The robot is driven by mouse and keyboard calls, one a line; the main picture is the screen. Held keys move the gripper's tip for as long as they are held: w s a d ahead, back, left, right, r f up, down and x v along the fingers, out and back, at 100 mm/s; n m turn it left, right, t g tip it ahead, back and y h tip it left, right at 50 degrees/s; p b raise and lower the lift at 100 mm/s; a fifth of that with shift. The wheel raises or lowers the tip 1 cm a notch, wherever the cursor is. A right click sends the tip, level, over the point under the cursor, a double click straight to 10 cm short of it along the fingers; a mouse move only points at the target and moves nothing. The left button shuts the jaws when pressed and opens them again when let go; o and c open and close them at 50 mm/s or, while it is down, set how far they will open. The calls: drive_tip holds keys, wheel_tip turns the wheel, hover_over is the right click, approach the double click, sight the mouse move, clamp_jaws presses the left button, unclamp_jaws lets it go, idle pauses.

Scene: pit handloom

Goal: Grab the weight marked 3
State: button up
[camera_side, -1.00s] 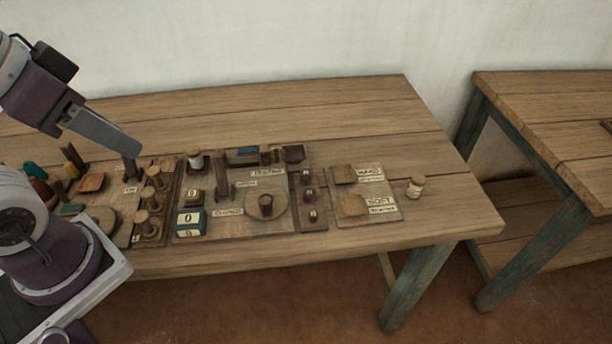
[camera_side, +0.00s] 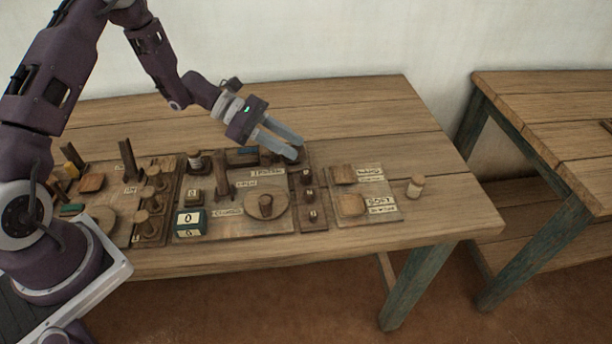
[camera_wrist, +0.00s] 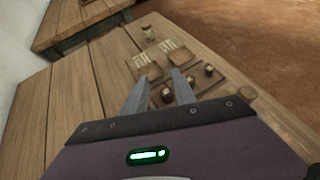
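Three small dark weights with pale marks stand in a row on a dark wooden strip (camera_side: 322,225): a back weight (camera_side: 307,176), a middle weight (camera_side: 309,195) and a front weight (camera_side: 313,214). The marks are too small to read, so I cannot tell which is the 3. My gripper (camera_side: 296,148) is above the strip's back end, behind the weights. In the wrist view my gripper (camera_wrist: 154,80) has its two fingers apart with nothing held. The weights also show there beyond and right of the fingers, among them the front weight (camera_wrist: 209,70).
A plate with two wooden pads (camera_side: 375,212) and a small pale spool (camera_side: 415,187) lie to the right. A board with a round disc (camera_side: 266,205), a post (camera_side: 222,178) and a numbered box (camera_side: 190,222) lies left. A second table (camera_side: 550,120) stands far right.

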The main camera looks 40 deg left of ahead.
sight(303, 172)
wheel_tip(303, 172, down, 6)
drive_tip(key=shift+r, duration=0.25)
drive_tip(key=x, duration=0.2)
drive_tip(key=shift+d+f, duration=0.15)
drive_tip(key=shift+f, duration=0.25)
drive_tip(key=shift+w+d+f, duration=0.1)
drive_tip(key=shift+d+f, duration=0.1)
drive_tip(key=shift+d, duration=0.15)
clamp_jaws()
